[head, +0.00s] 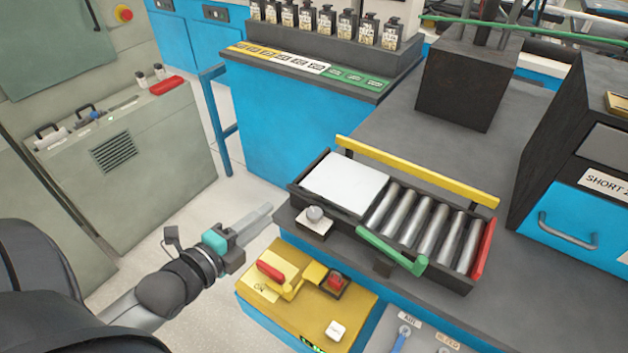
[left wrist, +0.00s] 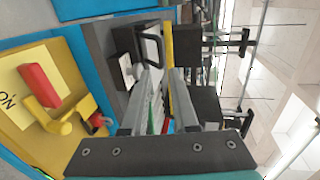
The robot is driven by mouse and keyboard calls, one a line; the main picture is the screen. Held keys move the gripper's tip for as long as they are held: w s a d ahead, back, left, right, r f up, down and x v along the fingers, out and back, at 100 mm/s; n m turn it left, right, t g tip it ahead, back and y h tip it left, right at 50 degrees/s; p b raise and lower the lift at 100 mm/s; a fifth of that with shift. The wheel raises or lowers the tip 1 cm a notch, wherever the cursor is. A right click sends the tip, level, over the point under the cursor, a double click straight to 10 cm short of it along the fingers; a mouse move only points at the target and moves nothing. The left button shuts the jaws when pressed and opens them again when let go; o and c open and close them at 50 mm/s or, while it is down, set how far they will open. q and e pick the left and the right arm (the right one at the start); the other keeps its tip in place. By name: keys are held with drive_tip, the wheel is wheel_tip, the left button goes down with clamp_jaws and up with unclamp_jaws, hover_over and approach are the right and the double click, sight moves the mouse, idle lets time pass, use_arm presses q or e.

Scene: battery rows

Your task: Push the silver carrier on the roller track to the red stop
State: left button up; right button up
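The silver carrier (head: 345,184), a flat pale plate, sits at the left end of the roller track (head: 296,190) in the head view. Bare rollers (head: 432,228) lie between it and the red stop (head: 483,250) at the track's right end. My left gripper (head: 268,208) is left of the track's left end, apart from the carrier and empty. In the left wrist view, its two fingers (left wrist: 165,75) show with a gap between them. The carrier is not clear in that view. My right gripper is not in view.
A green bar (head: 390,249) runs along the track's front side, and a yellow rail (head: 415,170) along its back. A small block with a grey knob (head: 314,215) stands at the front left. A yellow control box (head: 308,300) is below. Black boxes (head: 466,80) stand behind.

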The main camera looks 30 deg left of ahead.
sight(295, 192)
use_arm(q)
drive_tip(key=b+x, duration=0.2)
drive_tip(key=x, duration=1.1)
drive_tip(key=shift+x, duration=0.9)
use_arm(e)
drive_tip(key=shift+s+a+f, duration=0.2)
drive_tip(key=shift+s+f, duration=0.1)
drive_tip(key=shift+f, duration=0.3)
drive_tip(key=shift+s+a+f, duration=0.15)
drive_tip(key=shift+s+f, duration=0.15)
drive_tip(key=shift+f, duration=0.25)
use_arm(q)
drive_tip(key=shift+r, duration=0.1)
clamp_jaws()
